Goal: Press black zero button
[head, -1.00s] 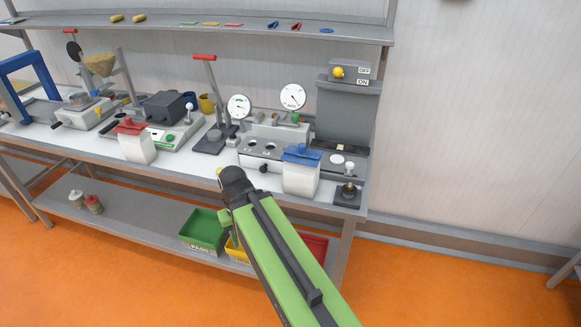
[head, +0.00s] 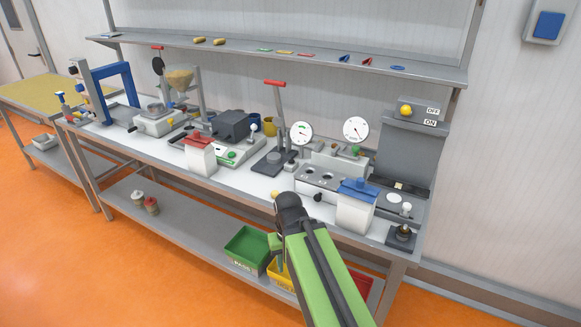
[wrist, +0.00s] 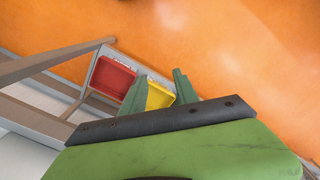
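My gripper (wrist: 159,77) is open and empty in the wrist view, its two green fingers apart. It points down past the bench's front toward the bins and floor. A small black knob (head: 318,197) sits on the front of a white and grey box (head: 340,184) with two round sockets. I cannot tell whether this is the zero button; no zero label is legible. A balance-like device with a green button (head: 232,154) stands farther left, apart from my gripper.
A blue-lidded container (head: 355,210) and a red-lidded container (head: 200,158) stand at the bench's front edge. Green (head: 247,250), yellow (wrist: 159,95) and red (wrist: 112,78) bins are on the lower shelf. A red-handled press (head: 275,130) stands mid-bench. Orange floor in front is clear.

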